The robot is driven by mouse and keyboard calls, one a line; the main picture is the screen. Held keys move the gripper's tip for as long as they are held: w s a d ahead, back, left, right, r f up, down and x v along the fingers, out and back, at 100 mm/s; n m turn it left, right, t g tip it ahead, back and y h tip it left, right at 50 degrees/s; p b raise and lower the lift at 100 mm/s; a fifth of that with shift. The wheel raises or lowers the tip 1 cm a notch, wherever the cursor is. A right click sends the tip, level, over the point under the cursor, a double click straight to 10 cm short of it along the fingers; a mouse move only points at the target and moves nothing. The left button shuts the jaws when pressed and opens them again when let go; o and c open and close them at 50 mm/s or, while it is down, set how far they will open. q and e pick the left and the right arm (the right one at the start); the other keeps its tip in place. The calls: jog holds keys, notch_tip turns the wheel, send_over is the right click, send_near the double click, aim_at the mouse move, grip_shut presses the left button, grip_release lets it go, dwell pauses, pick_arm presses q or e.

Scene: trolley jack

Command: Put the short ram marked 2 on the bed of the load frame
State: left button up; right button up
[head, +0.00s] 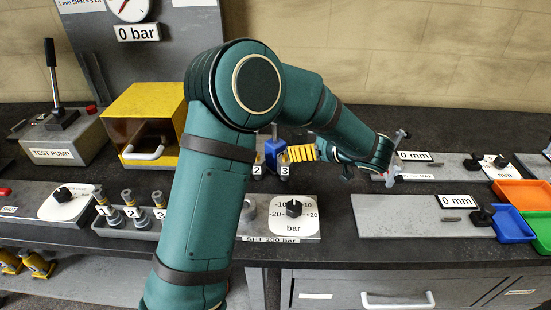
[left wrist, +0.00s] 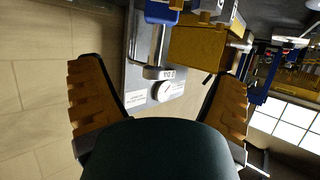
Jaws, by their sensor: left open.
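Several steel rams with number plates stand in a grey rack at the front left of the bench in the head view; one is marked 2 (head: 132,205). Another piece marked 2 (head: 258,172) stands beside one marked 3 (head: 284,172), partly behind my arm. I cannot tell from their size which is the short ram. My left gripper (head: 300,154) is near the blue part behind the pair, its yellow ridged finger showing. In the left wrist view its fingers (left wrist: 160,98) are wide apart with nothing between them. The load frame cannot be made out surely; my arm covers the middle.
A yellow box (head: 150,108) with a white handle stands behind the rack, next to the test pump (head: 64,138). A gauge panel (head: 185,45) rises behind. A dial block (head: 294,212) sits at the front edge. Measuring plates and an orange bin (head: 522,194) are right.

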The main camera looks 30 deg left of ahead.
aim_at(274, 141)
pick_arm(q)
jog(key=b+x, duration=0.1)
jog(key=x, duration=0.7)
jog(key=shift+w+f, duration=0.1)
jog(key=b+x, duration=0.1)
jog(key=x, duration=0.1)
jog(key=b+x, duration=0.1)
jog(key=x, duration=0.2)
jog(key=shift+d+f, duration=0.1)
jog(key=shift+f, duration=0.3)
jog(key=shift+r, duration=0.15)
jog(key=c, duration=1.4)
